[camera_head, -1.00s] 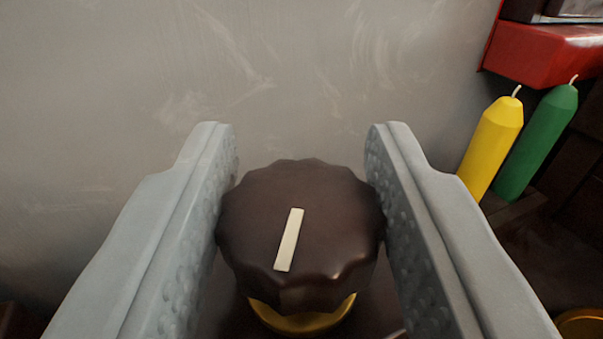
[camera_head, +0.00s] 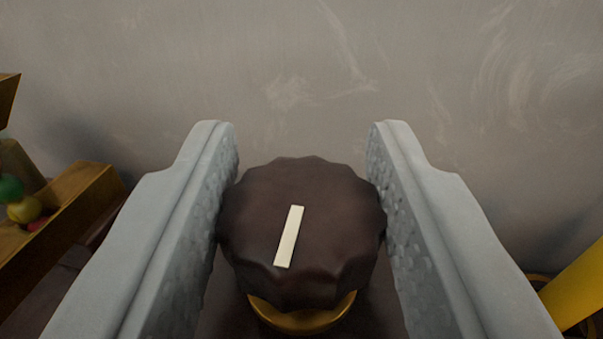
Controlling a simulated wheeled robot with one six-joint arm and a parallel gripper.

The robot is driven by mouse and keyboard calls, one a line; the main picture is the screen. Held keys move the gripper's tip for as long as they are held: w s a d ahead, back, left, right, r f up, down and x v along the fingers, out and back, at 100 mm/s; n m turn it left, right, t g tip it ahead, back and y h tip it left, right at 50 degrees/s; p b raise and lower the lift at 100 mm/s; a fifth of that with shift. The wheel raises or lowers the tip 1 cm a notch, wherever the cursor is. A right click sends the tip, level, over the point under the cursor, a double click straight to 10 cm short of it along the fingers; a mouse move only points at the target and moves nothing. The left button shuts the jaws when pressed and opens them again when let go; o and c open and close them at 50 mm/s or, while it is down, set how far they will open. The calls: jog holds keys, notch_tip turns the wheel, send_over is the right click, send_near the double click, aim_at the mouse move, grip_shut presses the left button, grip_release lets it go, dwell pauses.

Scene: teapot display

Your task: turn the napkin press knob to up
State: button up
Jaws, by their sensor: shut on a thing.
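The napkin press knob (camera_head: 330,220) is dark brown with a scalloped edge and sits in the lower middle of the view. A cream pointer strip (camera_head: 289,236) on its top face runs nearly upright in the picture, its top leaning slightly right. A gold collar (camera_head: 302,318) shows below the knob. My gripper (camera_head: 303,205) is shut on the knob, one grey textured finger on each side. The rest of the press below the knob is mostly hidden.
A plain grey wall (camera_head: 290,70) stands behind the knob. At the left is a wooden holder (camera_head: 75,210) with small green and yellow round things (camera_head: 22,205). A yellow bar (camera_head: 575,285) shows at the lower right edge.

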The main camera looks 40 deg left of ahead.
aim_at(304, 199)
dwell(0.5)
jog(key=o, duration=1)
jog(key=shift+r, duration=0.1)
notch_tip(304, 199, up, 10)
jog(key=shift+f, duration=0.1)
